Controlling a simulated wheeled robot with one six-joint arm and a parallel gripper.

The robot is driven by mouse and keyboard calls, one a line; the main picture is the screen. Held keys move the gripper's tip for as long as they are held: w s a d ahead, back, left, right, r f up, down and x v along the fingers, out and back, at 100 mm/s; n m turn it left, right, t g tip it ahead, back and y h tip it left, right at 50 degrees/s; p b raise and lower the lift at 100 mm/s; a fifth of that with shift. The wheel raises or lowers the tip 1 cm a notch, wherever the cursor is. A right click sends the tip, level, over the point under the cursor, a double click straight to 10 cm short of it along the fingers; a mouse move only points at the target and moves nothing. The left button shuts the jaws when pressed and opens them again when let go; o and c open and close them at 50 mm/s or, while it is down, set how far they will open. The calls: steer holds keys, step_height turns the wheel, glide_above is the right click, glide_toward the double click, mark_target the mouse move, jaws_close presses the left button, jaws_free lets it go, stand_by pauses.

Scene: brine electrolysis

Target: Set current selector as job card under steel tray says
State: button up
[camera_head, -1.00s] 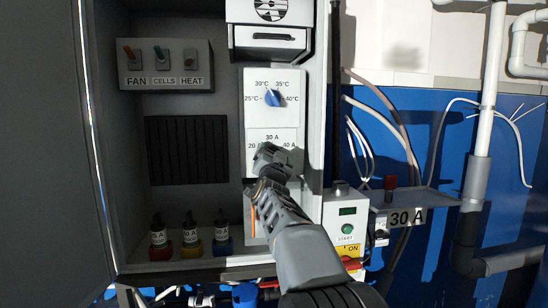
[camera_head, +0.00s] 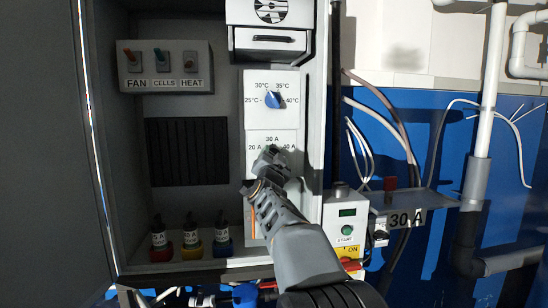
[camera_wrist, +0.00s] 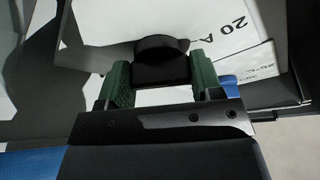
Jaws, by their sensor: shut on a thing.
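The current selector is a dark knob (camera_wrist: 160,60) on a white plate (camera_head: 251,165) marked 20 A, 30 A and 40 A. My gripper (camera_head: 273,154) is at this plate and covers the knob in the head view. In the wrist view my gripper (camera_wrist: 160,78) has its green fingers on both sides of the knob, shut on it. I cannot tell which mark the knob points to. The job card (camera_head: 406,219) reads 30 A and sits below the front of the grey steel tray (camera_head: 425,198) at right.
Above the selector is a blue temperature knob (camera_head: 272,100). Switches for FAN, CELLS and HEAT are on a panel (camera_head: 165,66) at upper left. A white box (camera_head: 345,215) with a green START button is right of my arm.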

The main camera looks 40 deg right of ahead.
steer(key=m+g+p, duration=0.1)
steer(key=m, duration=0.1)
steer(key=m+g+p, duration=0.1)
steer(key=m+p, duration=0.2)
steer(key=m, duration=0.1)
steer(key=shift+a+r+m+g+h, duration=0.1)
steer(key=shift+r+m+g+h, duration=0.2)
steer(key=shift+g, duration=0.1)
steer(key=m+g+p, duration=0.1)
steer(key=m+p, duration=0.2)
steer(key=shift+m, duration=0.3)
steer(key=shift+f+m+g+y+p, duration=0.1)
steer(key=shift+m+g+y+p, duration=0.25)
steer(key=shift+m+p, duration=0.3)
steer(key=shift+f, duration=0.1)
steer(key=o, duration=0.9)
steer(key=b+v, duration=0.3)
steer(key=v, duration=1)
steer(key=shift+s+a, duration=0.3)
